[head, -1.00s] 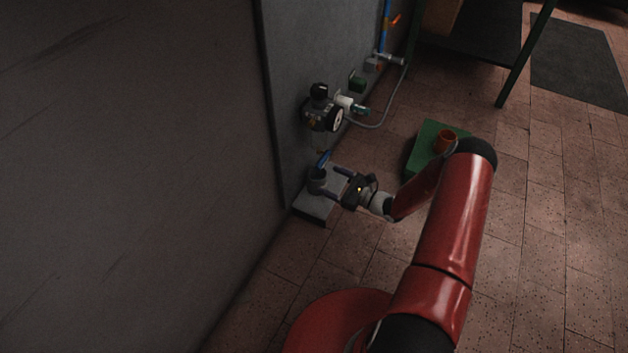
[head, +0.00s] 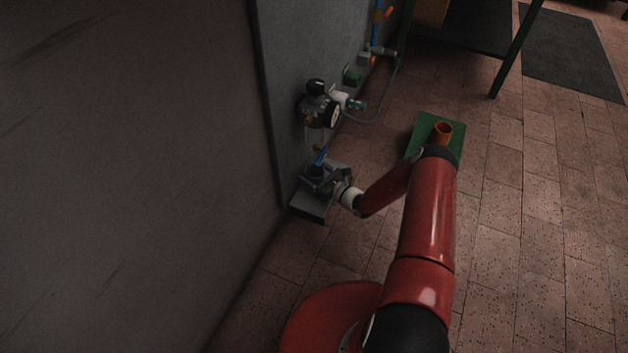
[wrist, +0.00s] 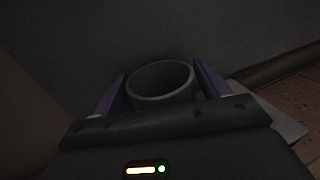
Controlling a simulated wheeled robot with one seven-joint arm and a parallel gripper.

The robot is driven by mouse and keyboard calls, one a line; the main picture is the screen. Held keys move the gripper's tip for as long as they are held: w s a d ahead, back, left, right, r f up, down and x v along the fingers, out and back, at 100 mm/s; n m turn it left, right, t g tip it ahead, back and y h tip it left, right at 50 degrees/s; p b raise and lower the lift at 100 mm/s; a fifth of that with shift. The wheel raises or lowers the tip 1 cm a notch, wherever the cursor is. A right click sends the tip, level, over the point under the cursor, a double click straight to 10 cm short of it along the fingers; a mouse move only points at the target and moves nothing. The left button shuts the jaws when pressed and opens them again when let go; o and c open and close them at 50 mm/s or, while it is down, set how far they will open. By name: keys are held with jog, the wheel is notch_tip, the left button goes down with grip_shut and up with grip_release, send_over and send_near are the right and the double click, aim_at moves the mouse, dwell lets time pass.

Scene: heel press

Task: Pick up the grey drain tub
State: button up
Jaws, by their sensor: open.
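The grey drain tub (wrist: 160,82) is a round, open-topped cup between the two fingers of my gripper (wrist: 160,92) in the wrist view. The fingers stand on either side of it, and its lower part is hidden by the gripper body. In the head view my gripper (head: 320,181) is at the tub (head: 314,172), low by the wall, above a grey ledge (head: 311,206). The jaws are open. I cannot tell whether a finger touches the tub.
A regulator with a gauge (head: 320,108) is on the wall panel just above the tub, with a blue-handled part (head: 321,157) below it. A green block (head: 452,128) carries an orange cup (head: 441,132) to the right. Tiled floor (head: 530,230) is clear at right.

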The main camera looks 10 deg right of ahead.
jog(key=c, duration=0.8)
jog(key=shift+c, duration=0.3)
jog(key=shift+r, duration=0.1)
